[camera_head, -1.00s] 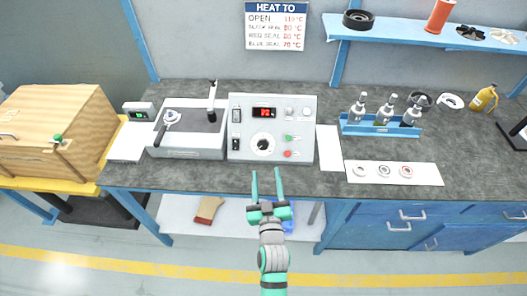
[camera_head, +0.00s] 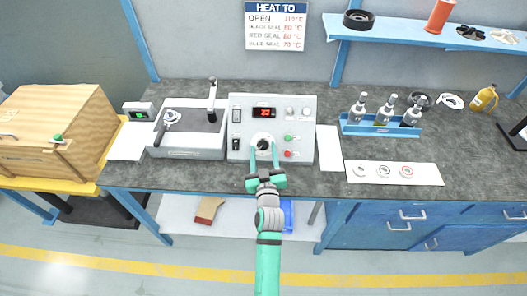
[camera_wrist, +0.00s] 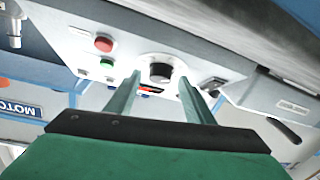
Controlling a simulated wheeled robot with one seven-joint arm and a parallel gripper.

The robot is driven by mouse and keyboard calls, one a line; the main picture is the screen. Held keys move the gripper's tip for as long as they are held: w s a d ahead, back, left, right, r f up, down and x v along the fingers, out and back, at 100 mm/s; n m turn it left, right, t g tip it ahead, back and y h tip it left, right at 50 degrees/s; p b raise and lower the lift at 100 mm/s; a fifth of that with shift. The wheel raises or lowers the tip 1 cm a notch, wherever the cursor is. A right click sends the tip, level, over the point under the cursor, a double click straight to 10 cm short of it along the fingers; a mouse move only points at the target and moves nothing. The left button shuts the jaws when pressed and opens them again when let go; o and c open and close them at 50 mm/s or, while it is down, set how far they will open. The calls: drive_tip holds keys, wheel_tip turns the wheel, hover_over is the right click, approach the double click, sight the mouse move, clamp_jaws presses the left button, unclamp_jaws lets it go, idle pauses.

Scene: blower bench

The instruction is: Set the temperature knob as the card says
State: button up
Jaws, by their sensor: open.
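The temperature knob (camera_head: 263,145) is a black knob on a white dial, low in the middle of the grey control panel (camera_head: 304,128). It also shows in the wrist view (camera_wrist: 160,72), between and beyond my two fingers. A red digital display (camera_head: 263,113) sits above it; its digits are too small to read surely. My gripper (camera_head: 262,157) is open and empty, its fingertips one on each side of the dial. I cannot tell whether they touch the knob. The card (camera_head: 276,26) on the wall is headed HEAT TO and lists OPEN 110 °C, BLACK SEAL, RED SEAL 80 °C and BLUE SEAL 70 °C.
Green (camera_head: 289,138) and red (camera_head: 288,154) buttons sit right of the knob. A grey unit with a lever (camera_head: 188,154) stands left of the panel. A blue rack (camera_head: 380,130) with bottles and a white mat (camera_head: 432,176) with rings are to the right.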

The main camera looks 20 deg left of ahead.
drive_tip(key=shift+w, duration=0.1)
drive_tip(key=c, duration=1)
drive_tip(key=shift+c, duration=0.2)
